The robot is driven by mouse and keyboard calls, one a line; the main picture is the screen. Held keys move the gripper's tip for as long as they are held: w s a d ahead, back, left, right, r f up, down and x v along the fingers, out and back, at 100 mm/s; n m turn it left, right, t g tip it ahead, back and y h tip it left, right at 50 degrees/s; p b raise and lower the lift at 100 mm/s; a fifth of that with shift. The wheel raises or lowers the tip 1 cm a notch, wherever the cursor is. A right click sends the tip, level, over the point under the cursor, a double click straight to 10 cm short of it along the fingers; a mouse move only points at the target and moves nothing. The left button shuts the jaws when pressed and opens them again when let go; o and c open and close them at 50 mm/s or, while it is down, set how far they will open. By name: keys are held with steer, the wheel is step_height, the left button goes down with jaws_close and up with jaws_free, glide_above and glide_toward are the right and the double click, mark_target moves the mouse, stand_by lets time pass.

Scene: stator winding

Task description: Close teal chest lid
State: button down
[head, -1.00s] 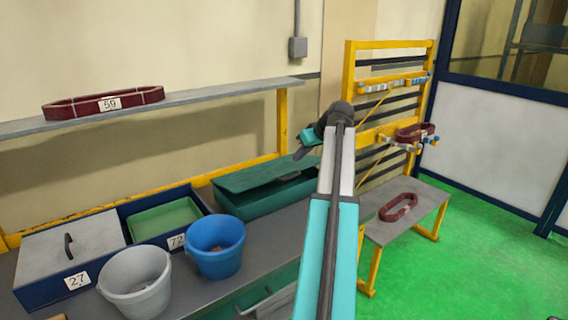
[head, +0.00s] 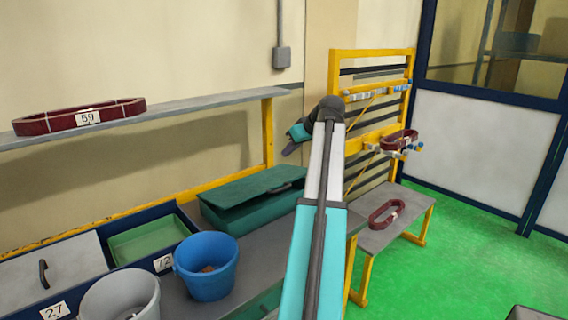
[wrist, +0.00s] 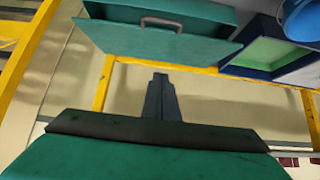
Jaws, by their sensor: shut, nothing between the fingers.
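The teal chest (head: 262,212) stands on the grey bench against the wall in the head view. Its lid (head: 250,187) is a flat teal panel that looks tilted; how far it stands open is hard to tell. In the wrist view the chest (wrist: 205,14) is at the top, with the lid panel (wrist: 150,43) beside it and a brownish handle (wrist: 160,22). My gripper (head: 289,149) is in the air above and right of the chest in the head view, apart from the lid. In the wrist view my gripper (wrist: 160,77) is shut and empty, its fingers pointing towards the lid.
A blue bucket (head: 207,283), a grey bucket (head: 118,300) and an open blue box with a green inside (head: 150,241) stand left of the chest. A shelf (head: 200,105) with a dark red coil runs above. A yellow rack (head: 334,85) stands to the right.

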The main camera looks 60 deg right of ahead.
steer(key=shift+w+d+f+p, duration=0.25)
steer(key=shift+w+f+p, duration=0.45)
steer(key=shift+f, duration=1.05)
steer(key=shift+w+d+f+p, duration=0.3)
steer(key=shift+w+f+p, duration=0.35)
steer(key=shift+f, duration=1.05)
steer(key=shift+w+d+f+p, duration=0.25)
steer(key=shift+w+f+p, duration=0.4)
steer(key=shift+f, duration=1.1)
steer(key=shift+w, duration=0.1)
